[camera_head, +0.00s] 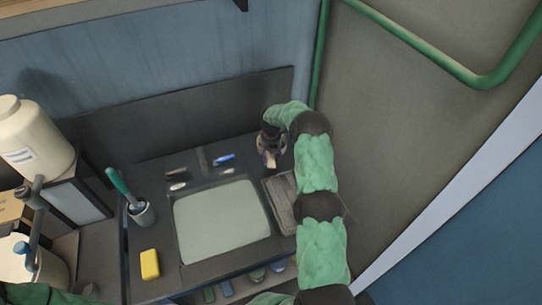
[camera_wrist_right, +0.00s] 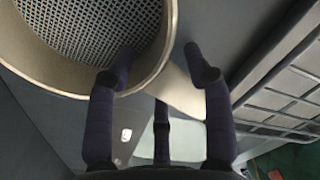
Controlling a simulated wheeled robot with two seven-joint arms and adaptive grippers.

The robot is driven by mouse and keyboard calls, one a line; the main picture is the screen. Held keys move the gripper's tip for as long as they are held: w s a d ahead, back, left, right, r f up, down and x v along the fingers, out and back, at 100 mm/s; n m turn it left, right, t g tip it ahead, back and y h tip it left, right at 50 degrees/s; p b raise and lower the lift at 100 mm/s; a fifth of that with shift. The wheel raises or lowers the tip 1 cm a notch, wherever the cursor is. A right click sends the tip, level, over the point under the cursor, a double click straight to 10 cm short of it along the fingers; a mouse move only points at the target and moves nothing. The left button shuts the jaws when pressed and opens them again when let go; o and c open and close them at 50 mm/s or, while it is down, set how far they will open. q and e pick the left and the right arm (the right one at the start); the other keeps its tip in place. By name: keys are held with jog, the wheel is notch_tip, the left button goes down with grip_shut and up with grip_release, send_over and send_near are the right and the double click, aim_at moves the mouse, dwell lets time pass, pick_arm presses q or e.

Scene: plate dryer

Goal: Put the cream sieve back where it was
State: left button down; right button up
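The cream sieve (camera_wrist_right: 158,57) fills the upper left of the right wrist view, with a pale round rim and a grey mesh. Its outer part is cut off by the frame. My right gripper (camera_wrist_right: 165,65) has its fingers spread. The left finger overlaps the sieve's rim, and the right finger stands apart from it. A pale piece lies between these fingers; I cannot tell whether it is the sieve's handle. In the head view my right gripper (camera_head: 270,150) is at the back right of the dark worktop; the sieve cannot be made out there. My left gripper is not visible.
A pale green panel (camera_head: 220,222) lies mid-worktop. A slatted rack (camera_head: 281,203) is right of it and shows in the wrist view (camera_wrist_right: 285,95). A yellow sponge (camera_head: 150,264) and a cup with a green-handled brush (camera_head: 143,215) are left. A blue item (camera_head: 224,159) lies behind.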

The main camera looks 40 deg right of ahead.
jog(key=shift+o, duration=0.2)
jog(key=shift+r, duration=0.15)
notch_tip(320, 180, up, 12)
jog(key=p, duration=0.1)
dwell(0.4)
